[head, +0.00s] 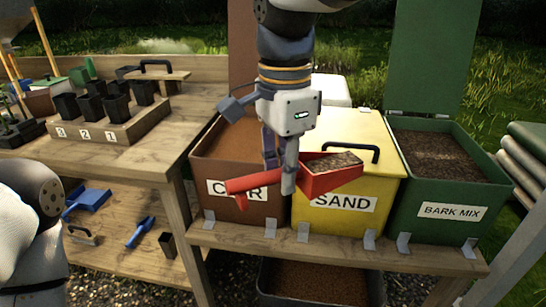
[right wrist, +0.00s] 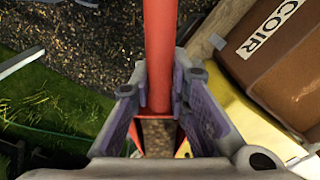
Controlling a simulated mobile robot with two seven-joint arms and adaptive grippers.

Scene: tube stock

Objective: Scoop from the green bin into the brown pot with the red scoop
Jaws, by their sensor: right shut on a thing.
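My right gripper (head: 280,178) is shut on the handle of the red scoop (head: 333,182). The scoop is in the air in front of the coir and sand bins, its bowl to the right and holding brown, chunky material. The right wrist view shows the red handle (right wrist: 160,50) between the fingers, with the bowl partly hidden below. The green bin (head: 452,212), labelled BARK MIX, stands open at the right with dark brown mix inside. A brownish pot (head: 39,103) seems to stand at the far left of the bench, partly hidden. My left gripper is out of view.
The brown coir bin (head: 205,170) and the lidded yellow sand bin (head: 385,150) stand left of the green one. Black pots (head: 92,107) sit on a numbered wooden block on the bench (head: 150,135). Blue tools (head: 140,232) lie on the lower shelf.

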